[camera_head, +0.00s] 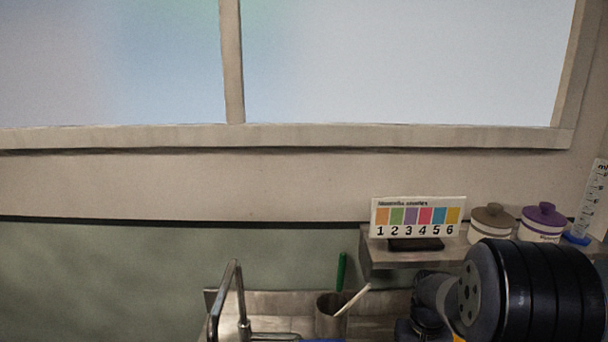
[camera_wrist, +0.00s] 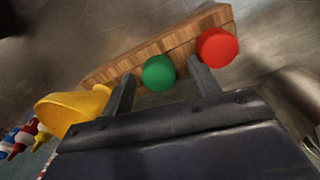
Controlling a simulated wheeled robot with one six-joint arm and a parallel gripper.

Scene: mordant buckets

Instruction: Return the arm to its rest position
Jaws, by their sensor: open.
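My gripper (camera_wrist: 161,69) shows in the wrist view with its two dark fingers apart and nothing visible held between them. A round green thing (camera_wrist: 158,73) shows between the fingertips, and a round red thing (camera_wrist: 217,47) lies just right of the right finger. I cannot tell how far they are from the fingers. In the head view my dark arm (camera_head: 540,290) fills the lower right corner; the gripper itself is not visible there.
A wooden block (camera_wrist: 150,48) lies beyond the fingers on a metal surface. A yellow thing (camera_wrist: 70,108) is at left. In the head view, a shelf (camera_head: 385,258) holds a number card (camera_head: 415,217), a brown-lidded jar (camera_head: 492,222) and a purple-lidded jar (camera_head: 543,222). A faucet (camera_head: 228,300) stands left.

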